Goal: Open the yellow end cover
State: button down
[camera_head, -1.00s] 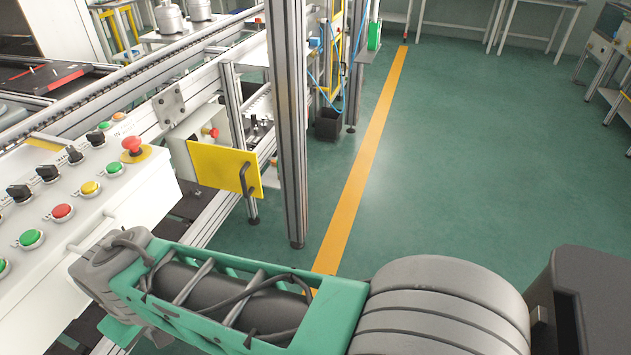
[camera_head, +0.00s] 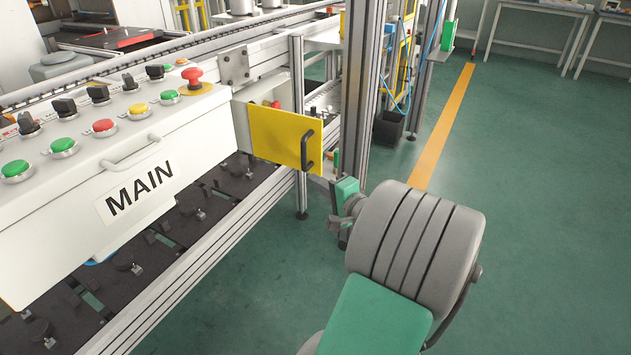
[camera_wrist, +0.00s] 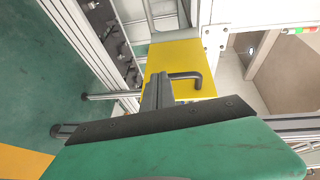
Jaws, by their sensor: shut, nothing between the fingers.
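The yellow end cover (camera_head: 275,137) is a flat square panel in front of a small white box (camera_head: 241,120) on the conveyor frame. A dark bar handle (camera_head: 308,150) stands near its right edge. I cannot tell whether the panel is fully against the box. My gripper (camera_head: 337,166) is just right of the handle in the head view, partly hidden by the wrist. In the wrist view, the shut, empty fingers (camera_wrist: 159,78) show against the yellow cover (camera_wrist: 176,58), beside the handle (camera_wrist: 188,77). No clear contact with the handle shows.
A white control panel (camera_head: 150,205) marked MAIN, with buttons and knobs, is to the left. A tall metal post (camera_head: 364,90) stands behind my gripper. A black bin (camera_head: 389,128) is beyond it. The green floor on the right is clear.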

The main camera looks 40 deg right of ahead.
jog(key=s+d+m+t+h, duration=0.1)
jog(key=s+d+m+h, duration=0.1)
jog(key=s+d, duration=0.15)
jog(key=w+b, duration=0.1)
jog(key=w, duration=0.2)
jog(key=w+d+b, duration=0.1)
jog(key=w, duration=0.3)
jog(key=w+r+b, duration=0.1)
jog(key=w, duration=0.2)
jog(key=shift+w+d, duration=0.35)
jog(key=shift+d, duration=0.05)
